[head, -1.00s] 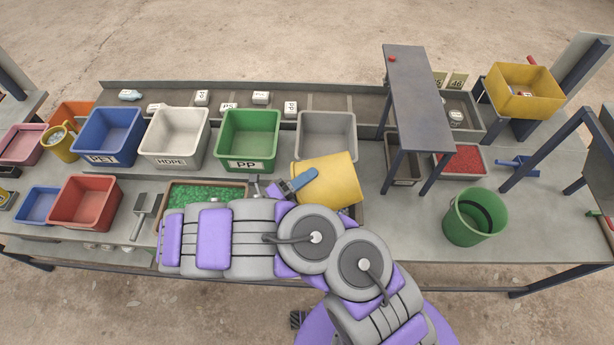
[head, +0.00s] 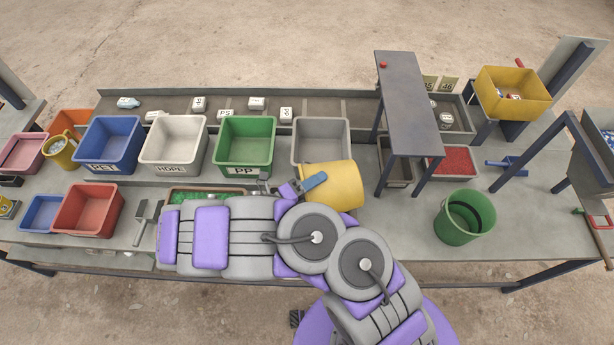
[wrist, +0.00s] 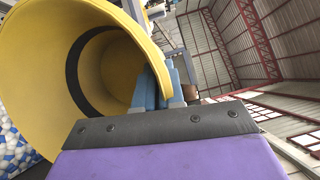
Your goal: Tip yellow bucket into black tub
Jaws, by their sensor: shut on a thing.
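The yellow bucket (head: 336,186) is tilted in the head view, above the bench in front of the grey bin. My gripper (head: 312,183) is shut on its rim. In the wrist view the blue fingers (wrist: 168,88) pinch the rim of the bucket (wrist: 38,50). Its mouth is turned toward the camera. The visible inside is bare apart from a dark band, and part of the interior is out of view. Blue and white pellets (wrist: 14,148) show beside the bucket at lower left. I cannot make out the black tub; my arm covers the bench below the bucket.
The grey bin (head: 320,120) and green PP bin (head: 246,123) stand behind. A dark raised stand (head: 404,100) and a green bucket (head: 465,217) are to the right. A green-filled tray (head: 200,192) lies partly behind my arm. Bench between bucket and green bucket is clear.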

